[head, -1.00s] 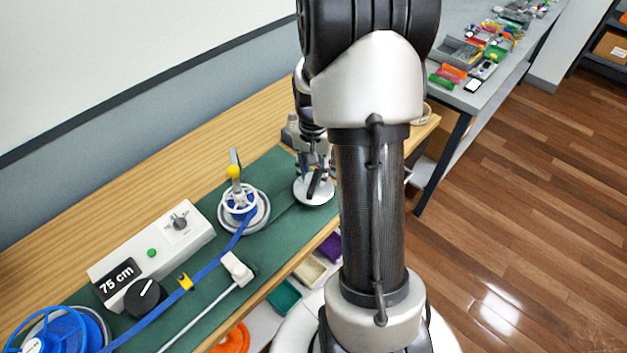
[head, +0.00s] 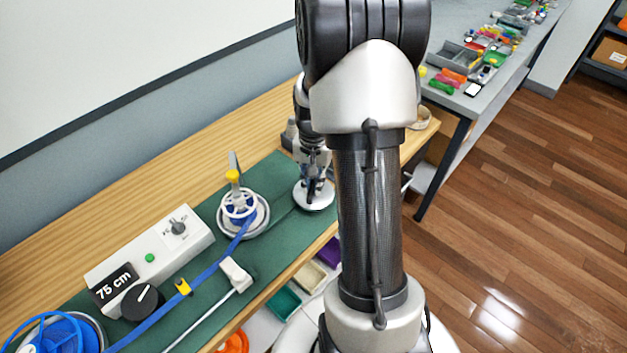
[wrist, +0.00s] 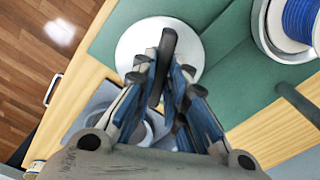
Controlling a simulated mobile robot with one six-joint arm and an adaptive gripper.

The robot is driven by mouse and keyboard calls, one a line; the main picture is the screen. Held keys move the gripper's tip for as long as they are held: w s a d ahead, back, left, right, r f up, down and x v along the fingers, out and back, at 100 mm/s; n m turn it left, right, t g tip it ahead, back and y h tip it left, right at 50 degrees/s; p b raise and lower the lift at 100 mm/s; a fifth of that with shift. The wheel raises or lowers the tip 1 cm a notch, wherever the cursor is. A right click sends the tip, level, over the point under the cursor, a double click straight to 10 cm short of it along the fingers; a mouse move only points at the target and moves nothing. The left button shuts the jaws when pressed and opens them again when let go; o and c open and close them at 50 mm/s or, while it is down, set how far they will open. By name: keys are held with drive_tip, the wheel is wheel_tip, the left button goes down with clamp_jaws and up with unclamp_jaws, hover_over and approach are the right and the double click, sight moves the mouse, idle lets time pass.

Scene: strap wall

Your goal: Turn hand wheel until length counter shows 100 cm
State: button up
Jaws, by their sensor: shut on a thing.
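The hand wheel (head: 323,204) is a white disc at the right end of the green mat, partly hidden by my arm. It shows in the wrist view (wrist: 132,45) with a dark upright handle (wrist: 168,46). My gripper (wrist: 160,78) is shut on that handle, one blue-padded finger on each side. In the head view my gripper (head: 313,190) is over the wheel, small and partly hidden. The length counter (head: 115,286) reads 75 cm on a black display at the left end of a white box.
A white spool with blue strap (head: 240,207) stands left of the wheel. The blue strap (head: 160,312) runs to a blue reel (head: 58,335). A black knob (head: 142,301), green button (head: 150,258) and white lever (head: 235,272) are nearby. Bins (head: 283,302) lie below the bench.

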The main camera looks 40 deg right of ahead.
sight(313, 185)
clamp_jaws()
drive_tip(key=shift+r+m+p, duration=0.1)
drive_tip(key=shift+m+p, duration=0.55)
drive_tip(key=shift+m, duration=0.55)
drive_tip(key=shift+m+p, duration=0.45)
drive_tip(key=shift+m, duration=1.15)
drive_tip(key=o, duration=0.7)
unclamp_jaws()
wheel_tip(313, 185, up, 12)
drive_tip(key=shift+f, duration=0.1)
